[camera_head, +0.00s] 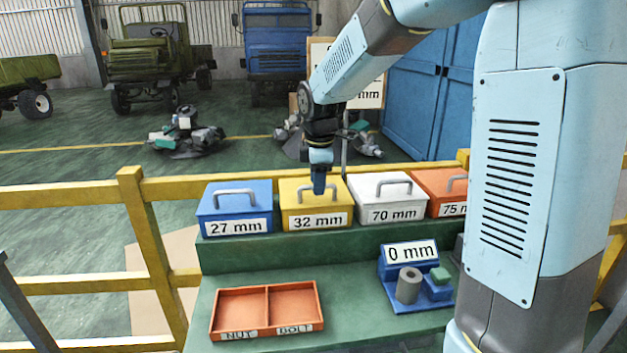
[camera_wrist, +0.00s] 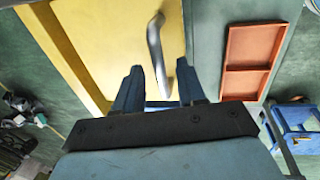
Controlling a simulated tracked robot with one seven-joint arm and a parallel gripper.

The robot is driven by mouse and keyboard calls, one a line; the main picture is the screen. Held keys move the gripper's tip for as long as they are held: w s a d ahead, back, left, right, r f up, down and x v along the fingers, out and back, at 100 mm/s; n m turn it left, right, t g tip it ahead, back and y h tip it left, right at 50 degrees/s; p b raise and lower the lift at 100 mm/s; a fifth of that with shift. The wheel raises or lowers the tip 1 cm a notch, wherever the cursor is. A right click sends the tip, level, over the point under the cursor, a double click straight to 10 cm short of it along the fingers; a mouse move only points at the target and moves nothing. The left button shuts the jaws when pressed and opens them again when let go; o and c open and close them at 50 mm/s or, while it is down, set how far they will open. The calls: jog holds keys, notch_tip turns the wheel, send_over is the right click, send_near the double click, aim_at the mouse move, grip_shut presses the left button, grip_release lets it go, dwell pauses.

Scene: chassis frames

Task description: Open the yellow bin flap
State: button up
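The yellow bin (camera_head: 316,219), labelled 32 mm, stands on the upper green step with its flap down. Its grey metal handle (camera_head: 326,190) arches over the flap. My gripper (camera_head: 319,188) points down at this handle. In the wrist view the yellow flap (camera_wrist: 100,35) fills the upper left, and the handle (camera_wrist: 155,45) runs between and beyond my two blue fingers (camera_wrist: 160,85). The fingers are apart, with a gap on both sides of the handle. Whether they reach below the handle's top is hard to tell.
A blue 27 mm bin (camera_head: 235,211) stands left, a white 70 mm bin (camera_head: 389,200) and an orange bin (camera_head: 440,187) right. An orange NUT/BOLT tray (camera_head: 267,288) and a blue 0 mm stand (camera_head: 409,262) with a grey cylinder are on the lower step. A yellow railing (camera_head: 90,199) runs behind.

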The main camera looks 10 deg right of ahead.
jog(key=shift+c, duration=0.3)
grip_shut()
